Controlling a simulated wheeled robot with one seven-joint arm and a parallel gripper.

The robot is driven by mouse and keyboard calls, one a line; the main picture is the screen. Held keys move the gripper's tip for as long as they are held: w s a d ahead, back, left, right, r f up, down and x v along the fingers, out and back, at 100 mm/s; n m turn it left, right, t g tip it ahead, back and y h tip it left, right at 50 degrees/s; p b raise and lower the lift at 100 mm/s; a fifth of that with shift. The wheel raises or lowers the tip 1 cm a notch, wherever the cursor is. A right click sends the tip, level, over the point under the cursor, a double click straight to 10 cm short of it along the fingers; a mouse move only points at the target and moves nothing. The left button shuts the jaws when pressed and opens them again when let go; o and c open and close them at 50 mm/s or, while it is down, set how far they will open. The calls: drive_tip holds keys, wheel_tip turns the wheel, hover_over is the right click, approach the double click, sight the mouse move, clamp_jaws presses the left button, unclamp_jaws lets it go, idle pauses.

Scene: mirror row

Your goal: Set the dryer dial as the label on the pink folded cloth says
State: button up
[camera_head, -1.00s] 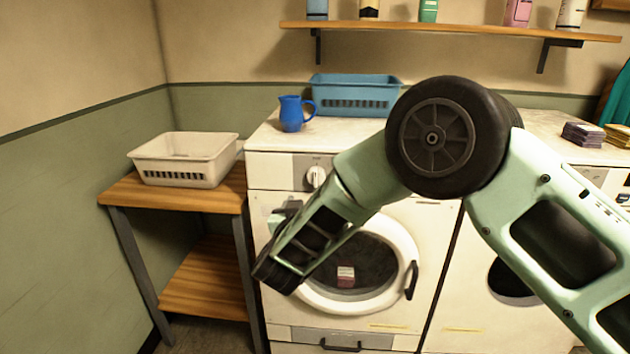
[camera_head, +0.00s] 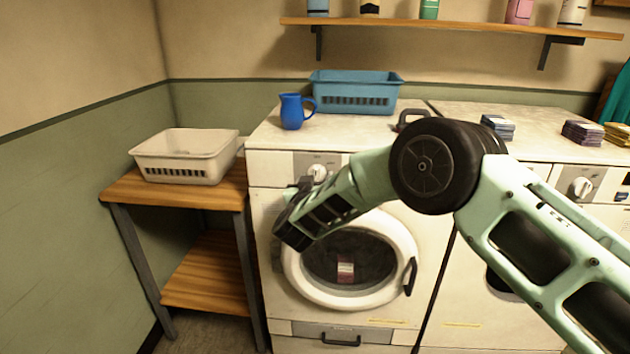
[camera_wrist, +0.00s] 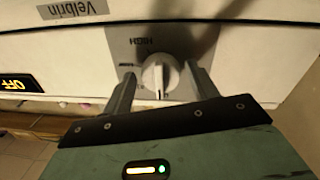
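The white dryer dial (camera_head: 317,172) sits on a grey panel above a round door on the left machine. In the wrist view the dial (camera_wrist: 158,75) lies between the two fingers of my gripper (camera_wrist: 164,82), which is open; contact cannot be told. The picture is upside down there, with "HIGH" on the panel and the knob's dark mark toward the bottom. A small pink and white thing (camera_head: 345,270) shows behind the door window; whether it is the pink folded cloth cannot be told, and no label is readable.
A blue jug (camera_head: 292,111) and blue basket (camera_head: 356,92) stand on the dryer top. A white basket (camera_head: 187,155) is on the wooden side table. Dark folded cloths (camera_head: 497,126) lie farther right. The wrist view shows an "OFF" display (camera_wrist: 14,85) and a "Velbrin" plate (camera_wrist: 72,9).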

drive_tip(key=c, duration=0.7)
drive_tip(key=shift+o, duration=0.2)
drive_tip(key=shift+f+b, duration=0.1)
drive_tip(key=shift+b, duration=0.2)
drive_tip(key=m+b, duration=0.6)
drive_tip(key=m+y+b, duration=0.1)
drive_tip(key=m+b, duration=0.5)
drive_tip(key=m+y+b, duration=0.1)
drive_tip(key=m+b, duration=0.5)
drive_tip(key=b, duration=0.1)
drive_tip(key=shift+a+r+m+g, duration=0.1)
drive_tip(key=shift+r+m+g, duration=0.2)
drive_tip(key=shift+g, duration=0.1)
drive_tip(key=o, duration=1)
